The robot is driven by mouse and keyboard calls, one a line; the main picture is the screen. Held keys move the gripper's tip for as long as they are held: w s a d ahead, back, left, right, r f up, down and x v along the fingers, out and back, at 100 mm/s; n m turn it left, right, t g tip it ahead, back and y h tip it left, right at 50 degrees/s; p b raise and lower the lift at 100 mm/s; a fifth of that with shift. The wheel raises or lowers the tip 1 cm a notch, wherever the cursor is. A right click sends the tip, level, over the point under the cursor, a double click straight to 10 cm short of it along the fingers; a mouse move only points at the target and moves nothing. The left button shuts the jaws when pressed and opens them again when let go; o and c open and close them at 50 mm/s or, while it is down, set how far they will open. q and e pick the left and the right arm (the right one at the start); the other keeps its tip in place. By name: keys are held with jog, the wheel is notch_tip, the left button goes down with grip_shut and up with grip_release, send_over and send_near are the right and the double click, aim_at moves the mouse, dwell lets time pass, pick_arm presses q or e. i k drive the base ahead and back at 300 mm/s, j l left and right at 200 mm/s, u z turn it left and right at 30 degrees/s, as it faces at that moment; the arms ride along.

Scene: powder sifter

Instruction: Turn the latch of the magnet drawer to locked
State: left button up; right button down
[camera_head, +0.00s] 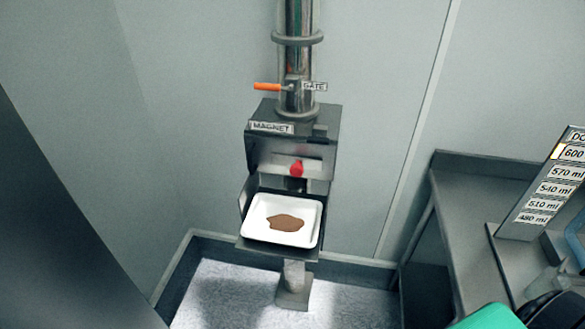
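The magnet drawer housing (262,155) is a grey metal box marked MAGNET, under a vertical steel pipe. A red knob (296,169), which looks like the latch, sits on the front below the label. The frame is too small to tell whether it is at locked or unlocked. Below it, a white tray (252,226) holding a patch of brown powder (286,222) rests on a metal shelf.
An orange gate handle (267,87) sticks out left from the pipe (299,65), beside a GATE label. A steel table (480,180) with a volume sign (545,190) and a green item (490,317) stands at right. A dark panel fills the lower left. The space before the housing looks clear.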

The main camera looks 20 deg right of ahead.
aim_at(317, 140)
jog(key=z, duration=1.2)
